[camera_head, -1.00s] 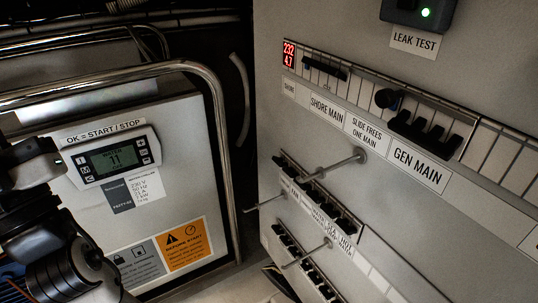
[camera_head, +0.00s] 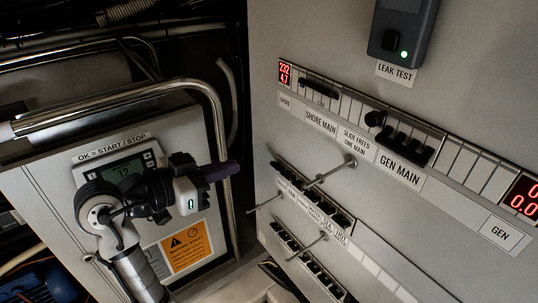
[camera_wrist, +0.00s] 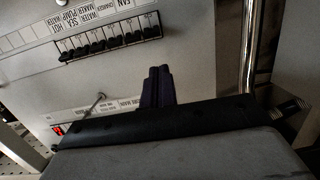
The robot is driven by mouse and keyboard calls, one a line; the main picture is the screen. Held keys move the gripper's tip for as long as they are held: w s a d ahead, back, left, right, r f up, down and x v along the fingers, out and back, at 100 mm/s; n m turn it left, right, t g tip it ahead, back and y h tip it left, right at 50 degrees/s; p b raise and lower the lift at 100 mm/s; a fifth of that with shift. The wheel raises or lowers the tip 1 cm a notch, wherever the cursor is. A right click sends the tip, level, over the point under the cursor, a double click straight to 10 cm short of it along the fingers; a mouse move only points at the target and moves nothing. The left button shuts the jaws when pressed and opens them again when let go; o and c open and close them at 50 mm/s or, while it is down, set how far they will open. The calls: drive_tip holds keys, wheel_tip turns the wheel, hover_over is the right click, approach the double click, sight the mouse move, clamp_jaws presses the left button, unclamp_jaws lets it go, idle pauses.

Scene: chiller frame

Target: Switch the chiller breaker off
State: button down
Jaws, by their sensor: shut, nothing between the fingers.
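The grey breaker panel (camera_head: 400,235) fills the right of the head view. Its middle breaker row (camera_head: 313,195) and lower breaker row (camera_head: 300,259) have dark levers and small labels. I cannot tell which lever is the chiller's. In the wrist view one breaker row (camera_wrist: 110,38) shows with dark levers and upside-down labels. My gripper (camera_head: 226,171) is left of the panel, in front of the start/stop controller, with its dark purple fingers pointing right. The fingers also show in the wrist view (camera_wrist: 158,86), shut together and empty, apart from the levers.
Thin metal rods (camera_head: 352,161) stick out from the panel by the middle and lower rows. A bent steel rail (camera_head: 222,130) stands left of the panel. The upper row holds the GEN MAIN breakers (camera_head: 405,142). A leak-test box (camera_head: 403,30) hangs above.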

sight(283, 158)
drive_tip(key=shift+s+d+f+g, duration=0.15)
drive_tip(key=shift+s+d+g, duration=0.1)
drive_tip(key=shift+g, duration=0.15)
drive_tip(key=p+x, duration=0.3)
drive_tip(key=x, duration=0.7)
drive_tip(key=shift+w+a+f+b, duration=0.15)
drive_tip(key=shift+f+b, duration=0.1)
drive_tip(key=shift+b, duration=0.4)
drive_tip(key=shift+s+r+t+h, duration=0.15)
drive_tip(key=shift+s+t+h, duration=0.05)
drive_tip(key=shift+t+h, duration=0.1)
drive_tip(key=shift+b, duration=0.3)
